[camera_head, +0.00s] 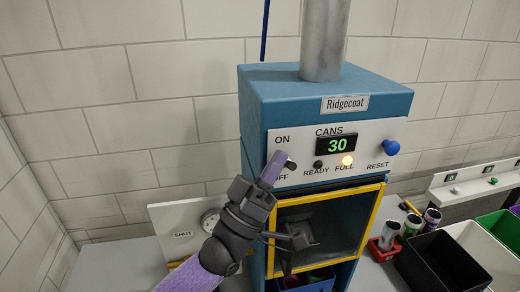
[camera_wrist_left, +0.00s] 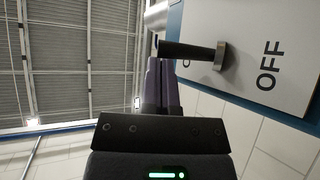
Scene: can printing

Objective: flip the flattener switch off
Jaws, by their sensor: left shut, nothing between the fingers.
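A blue cabinet (camera_head: 258,100) labelled Ridgecoat has a white control panel (camera_head: 300,134) with a black switch (camera_head: 290,165) between the words ON and OFF. In the left wrist view, the dark switch lever (camera_wrist_left: 188,50) extends from its metal mount away from OFF, partly covering another letter. My left gripper (camera_head: 272,166) is shut and empty, its purple fingers right at the switch. In the wrist view its fingertips (camera_wrist_left: 161,62) are just under the lever's free end; I cannot tell whether they touch. My right gripper is not in view.
The panel also has a green display (camera_head: 337,145) reading 30, a lit yellow lamp (camera_head: 347,160) and a blue RESET knob (camera_head: 391,147). Below is a yellow-framed opening (camera_head: 380,215). A black bin (camera_head: 440,262) and a red holder (camera_head: 381,252) with cans stand at right.

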